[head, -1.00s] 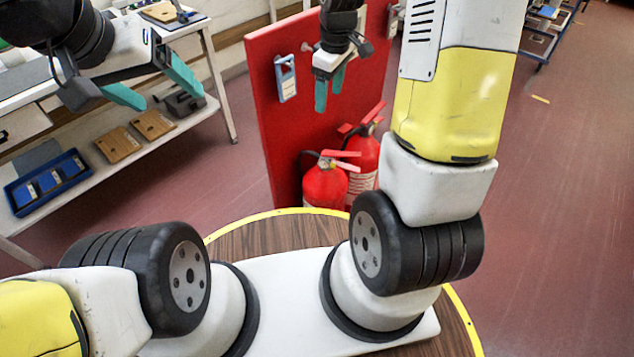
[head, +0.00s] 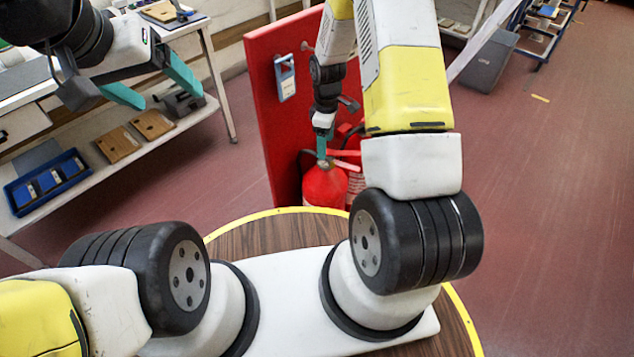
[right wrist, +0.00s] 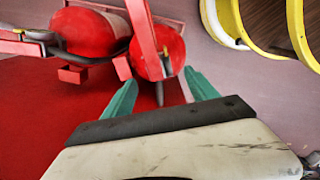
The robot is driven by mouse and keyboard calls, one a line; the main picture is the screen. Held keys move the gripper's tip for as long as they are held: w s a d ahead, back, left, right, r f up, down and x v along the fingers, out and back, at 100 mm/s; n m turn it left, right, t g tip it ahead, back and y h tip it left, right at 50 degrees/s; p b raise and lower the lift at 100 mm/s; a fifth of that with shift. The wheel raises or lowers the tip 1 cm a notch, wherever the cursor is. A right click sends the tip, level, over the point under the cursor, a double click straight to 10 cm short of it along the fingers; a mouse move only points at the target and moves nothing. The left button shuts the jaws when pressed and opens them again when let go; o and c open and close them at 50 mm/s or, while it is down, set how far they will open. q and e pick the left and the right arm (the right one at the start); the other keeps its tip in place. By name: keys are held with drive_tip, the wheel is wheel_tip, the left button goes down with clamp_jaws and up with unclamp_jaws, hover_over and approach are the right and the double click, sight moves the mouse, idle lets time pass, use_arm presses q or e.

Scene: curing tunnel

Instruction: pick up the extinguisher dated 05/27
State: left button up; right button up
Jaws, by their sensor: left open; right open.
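Two red extinguishers stand on the floor against a red panel (head: 285,125). The front-left extinguisher (head: 325,188) shows its body in the head view; the other extinguisher (head: 354,184), behind and right, is largely hidden by my right arm. I cannot read a date on either. My right gripper (head: 321,148) is open at the front-left one's top; contact cannot be told. In the right wrist view one red body (right wrist: 158,52) lies just beyond my spread green fingers, with another red body (right wrist: 90,30) to its left. My left gripper (head: 155,86) is open and empty by the shelves.
A blue and white tag (head: 286,77) hangs on the panel. At left, a shelf unit holds a blue tray (head: 22,207) and brown boards (head: 118,145). A grey bin (head: 487,62) stands at the back right. The floor at right is clear.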

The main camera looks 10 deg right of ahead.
wheel_tip(320, 180, down, 6)
drive_tip(key=shift+f, duration=0.15)
clamp_jaws()
drive_tip(key=shift+w, duration=0.15)
